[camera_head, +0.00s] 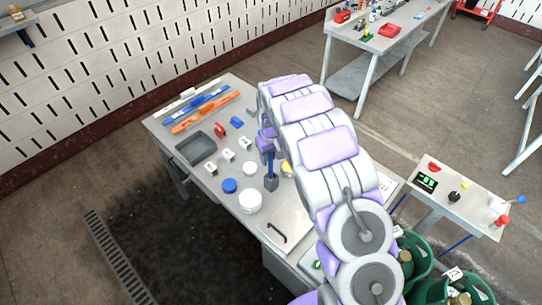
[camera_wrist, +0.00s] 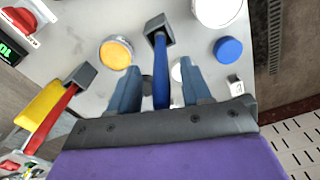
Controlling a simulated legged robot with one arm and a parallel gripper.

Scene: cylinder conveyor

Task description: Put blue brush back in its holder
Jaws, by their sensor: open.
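The blue brush (camera_head: 270,162) stands upright on the workbench, its lower end at a small dark grey block (camera_head: 271,183) that looks like its holder. In the wrist view the blue handle (camera_wrist: 161,80) runs from the grey block (camera_wrist: 158,28) back between my fingers. My gripper (camera_wrist: 158,69) is open, with one finger on each side of the handle and visible gaps. In the head view my gripper (camera_head: 267,142) is at the top of the brush, partly hidden by my arm. How far the brush sits inside the block cannot be told.
A white tub (camera_head: 250,202) and a blue-topped jar (camera_head: 230,185) stand close by. A yellow-topped jar (camera_wrist: 116,53) is beside the brush. A red handle with a grey block (camera_wrist: 82,74) is at the left. A grey tray (camera_head: 195,148) lies farther left.

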